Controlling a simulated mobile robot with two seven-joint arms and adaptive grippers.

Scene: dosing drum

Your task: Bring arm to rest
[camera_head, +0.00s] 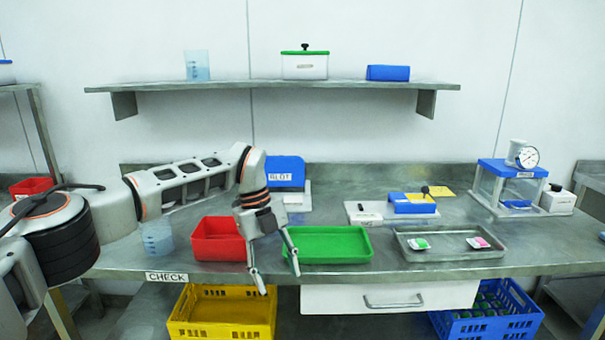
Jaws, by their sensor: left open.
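My left arm comes in from the left and reaches over the front of the steel bench (540,256). Its left gripper (279,283) points down, fingers apart and empty, near the bench's front edge. The fingers overlap the gap between a red bin (216,240) and a green tray (335,245) in the picture; whether they touch either is not clear. My right gripper does not show.
A steel tray (450,254) holds two small packs. A blue-topped clear case with a gauge (510,186) stands at right. Yellow (222,312) and blue (488,312) crates sit below. A drawer (390,297) is shut. A shelf (275,86) hangs above.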

